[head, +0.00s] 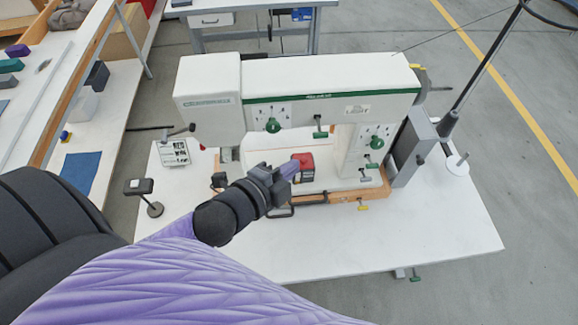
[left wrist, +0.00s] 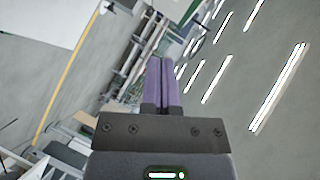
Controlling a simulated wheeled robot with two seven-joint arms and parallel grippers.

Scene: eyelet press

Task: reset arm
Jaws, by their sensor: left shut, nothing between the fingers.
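My left gripper (head: 289,169) reaches in from the lower left in the head view, in front of the white and green eyelet press (head: 320,85). Its purple fingers are together, with nothing between them, and they also show closed in the left wrist view (left wrist: 161,85). The fingertips appear close to a red block-like part (head: 303,165) by the press base; I cannot tell whether they touch. My right gripper is in neither view.
The press stands on a white table (head: 400,235). A dark pole (head: 485,75) rises at the right. The table's front right is mostly clear.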

